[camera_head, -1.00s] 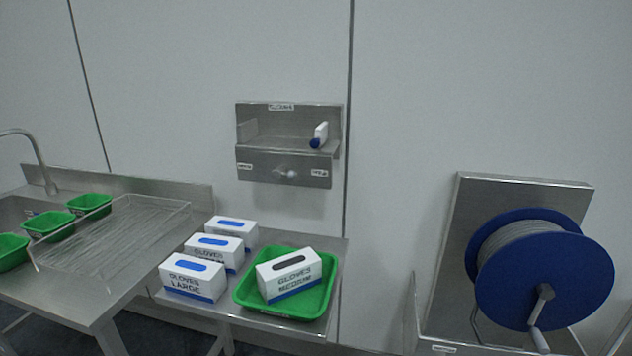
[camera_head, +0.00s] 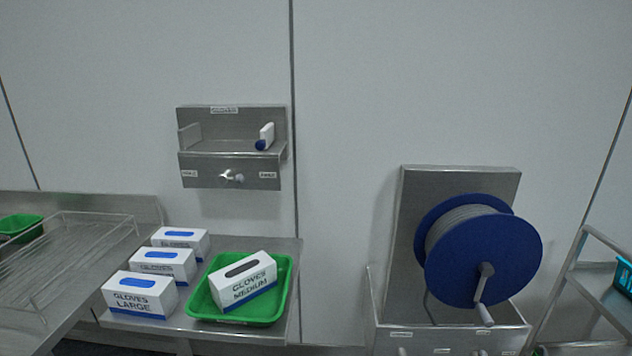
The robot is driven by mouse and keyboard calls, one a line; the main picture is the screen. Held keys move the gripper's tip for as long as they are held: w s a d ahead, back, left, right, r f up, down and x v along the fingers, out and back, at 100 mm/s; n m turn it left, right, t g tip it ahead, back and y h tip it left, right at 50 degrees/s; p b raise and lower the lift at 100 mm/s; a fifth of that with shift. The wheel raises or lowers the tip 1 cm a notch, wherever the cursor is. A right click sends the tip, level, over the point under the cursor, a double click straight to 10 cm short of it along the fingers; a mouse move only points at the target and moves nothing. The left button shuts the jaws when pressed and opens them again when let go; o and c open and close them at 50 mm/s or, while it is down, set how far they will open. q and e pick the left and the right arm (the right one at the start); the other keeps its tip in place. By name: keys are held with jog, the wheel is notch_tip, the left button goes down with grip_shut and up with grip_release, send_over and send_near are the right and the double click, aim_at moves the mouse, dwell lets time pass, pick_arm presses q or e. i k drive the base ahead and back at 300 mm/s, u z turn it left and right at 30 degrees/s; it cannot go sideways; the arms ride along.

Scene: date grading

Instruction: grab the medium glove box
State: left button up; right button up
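The medium glove box (camera_head: 244,282) is white with a blue band along its bottom and a dark oval slot on top. It reads "GLOVES MEDIUM" and sits tilted in a green tray (camera_head: 203,301) at the right end of the steel table. Three white glove boxes with blue oval slots stand in a row left of the tray; the front one (camera_head: 140,295) reads "GLOVES LARGE". Neither of my grippers shows in the head view.
A steel wall dispenser (camera_head: 231,160) labelled for gloves hangs above the table. A blue hose reel (camera_head: 484,255) stands on the right, with a steel cart (camera_head: 606,290) at the far right edge. A wire rack (camera_head: 65,262) lies on the left counter.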

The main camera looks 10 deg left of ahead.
aim_at(180, 263)
jog(key=z, duration=1.95)
jog(key=i, duration=1.05)
jog(key=u, duration=2.6)
